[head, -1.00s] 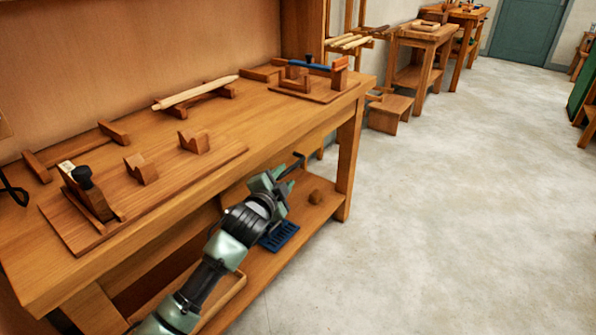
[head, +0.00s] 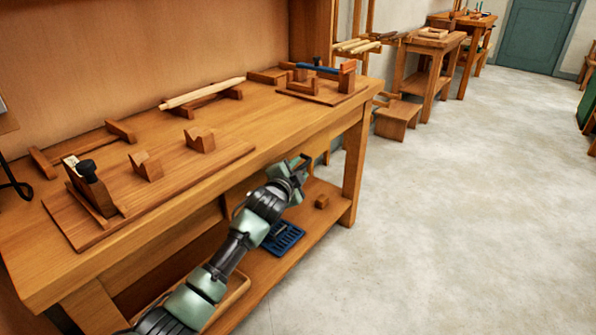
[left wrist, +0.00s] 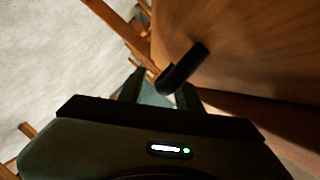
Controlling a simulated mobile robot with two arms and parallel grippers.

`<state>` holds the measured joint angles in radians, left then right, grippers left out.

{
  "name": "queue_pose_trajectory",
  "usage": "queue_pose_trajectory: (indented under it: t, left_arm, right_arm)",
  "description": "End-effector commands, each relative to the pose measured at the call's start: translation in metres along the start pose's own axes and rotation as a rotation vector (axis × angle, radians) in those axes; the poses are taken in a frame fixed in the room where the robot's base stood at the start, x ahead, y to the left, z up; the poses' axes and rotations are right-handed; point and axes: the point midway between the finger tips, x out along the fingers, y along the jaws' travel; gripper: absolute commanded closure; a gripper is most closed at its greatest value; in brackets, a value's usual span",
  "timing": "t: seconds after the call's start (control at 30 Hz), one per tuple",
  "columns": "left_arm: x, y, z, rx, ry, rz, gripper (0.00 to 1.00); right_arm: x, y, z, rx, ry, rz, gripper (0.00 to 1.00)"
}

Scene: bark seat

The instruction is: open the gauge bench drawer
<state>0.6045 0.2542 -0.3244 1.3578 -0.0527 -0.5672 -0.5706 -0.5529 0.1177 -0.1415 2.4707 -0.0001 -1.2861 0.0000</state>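The workbench (head: 268,112) stands along the wall, and the arm of my left gripper (head: 301,164) reaches up under its front edge. The wrist view shows a black bent handle (left wrist: 184,68) against a wooden front (left wrist: 245,45), which looks like the drawer's. In that view my left gripper (left wrist: 160,92) is open, with the handle's near end between or just beyond its fingertips. I cannot tell whether they touch. In the head view the drawer front is mostly hidden by the bench edge and my arm. My right gripper is not in view.
On the bench top lie a plane (head: 88,188), notched wooden blocks (head: 200,140) and a pale rod on a stand (head: 202,93). The lower shelf holds a blue rack (head: 283,238) and a small wooden block (head: 322,201). The floor (head: 440,220) to the right is clear.

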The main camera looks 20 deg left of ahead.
Motion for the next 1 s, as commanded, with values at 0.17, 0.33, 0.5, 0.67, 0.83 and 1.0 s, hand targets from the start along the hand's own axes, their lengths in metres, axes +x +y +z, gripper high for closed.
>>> queue_pose_trajectory:
  t: [0.17, 0.33, 0.5, 0.67, 0.83, 1.0]
  left_arm:
    - [-0.0002, 0.0001, -0.0001, 0.0, 0.0, 0.0, 0.94]
    - [-0.0003, 0.0002, 0.0, -0.001, 0.0, 0.0, 1.0]
    - [-0.0003, 0.0003, 0.0001, -0.001, 0.0, 0.0, 1.0]
    - [-0.0003, 0.0004, 0.0002, -0.001, 0.0, 0.0, 1.0]
    - [-0.0003, 0.0006, 0.0003, -0.001, 0.0, 0.001, 1.0]
    - [-0.0003, 0.0007, 0.0003, -0.001, 0.0, 0.001, 1.0]
  right_arm:
    - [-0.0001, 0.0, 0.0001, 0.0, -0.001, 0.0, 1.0]
    - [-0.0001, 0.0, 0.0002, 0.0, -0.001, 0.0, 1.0]
    - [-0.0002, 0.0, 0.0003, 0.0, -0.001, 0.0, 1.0]
    - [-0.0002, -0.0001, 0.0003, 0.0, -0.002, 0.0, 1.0]
    - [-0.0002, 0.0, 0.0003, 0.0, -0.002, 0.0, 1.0]
    - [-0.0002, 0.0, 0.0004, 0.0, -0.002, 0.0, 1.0]
